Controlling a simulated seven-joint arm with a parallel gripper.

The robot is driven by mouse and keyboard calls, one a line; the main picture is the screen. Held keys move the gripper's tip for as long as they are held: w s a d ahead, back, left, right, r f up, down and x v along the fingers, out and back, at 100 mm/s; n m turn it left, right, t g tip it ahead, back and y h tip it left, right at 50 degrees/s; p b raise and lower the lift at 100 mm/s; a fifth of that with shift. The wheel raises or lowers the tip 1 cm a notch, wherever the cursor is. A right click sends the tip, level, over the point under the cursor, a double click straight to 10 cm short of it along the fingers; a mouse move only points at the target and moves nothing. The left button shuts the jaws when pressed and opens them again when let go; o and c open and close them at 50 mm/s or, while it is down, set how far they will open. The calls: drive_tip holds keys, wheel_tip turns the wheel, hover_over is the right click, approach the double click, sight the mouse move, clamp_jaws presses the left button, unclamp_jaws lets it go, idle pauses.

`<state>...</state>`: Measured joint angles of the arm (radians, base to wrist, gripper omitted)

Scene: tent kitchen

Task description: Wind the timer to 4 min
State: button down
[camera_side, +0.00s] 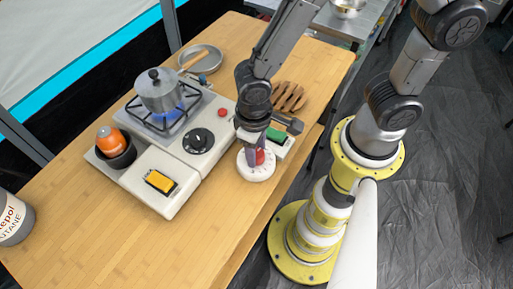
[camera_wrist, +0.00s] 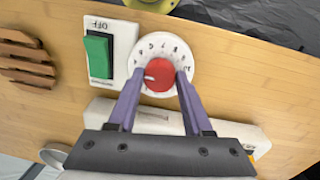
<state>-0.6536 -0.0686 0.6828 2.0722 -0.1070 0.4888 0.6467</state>
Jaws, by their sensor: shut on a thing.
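The timer (camera_side: 256,172) is a round white dial with a red knob, on the wooden table at the stove's right front. In the wrist view the timer's white face (camera_wrist: 143,46) carries printed numbers around the red knob (camera_wrist: 160,75). A white pointer mark shows on the knob's left side; the number it points to is too small to read. My gripper (camera_side: 256,158) is above the timer, pointing down. In the wrist view my gripper (camera_wrist: 157,77) has its two purple fingers on either side of the red knob, shut on it. The fingers hide part of the dial.
A camping stove (camera_side: 199,141) with a lit burner and a lidded pot (camera_side: 160,92) stands left of the timer. A green switch (camera_wrist: 98,55) on a white plate is close beside the timer. A slatted wooden trivet (camera_side: 290,96) and a pan (camera_side: 205,60) lie farther back.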

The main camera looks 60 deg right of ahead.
drive_tip(key=shift+m, duration=0.7)
drive_tip(key=shift+c, duration=1.6)
unclamp_jaws()
wheel_tip(320, 180, up, 14)
drive_tip(key=shift+a, duration=0.4)
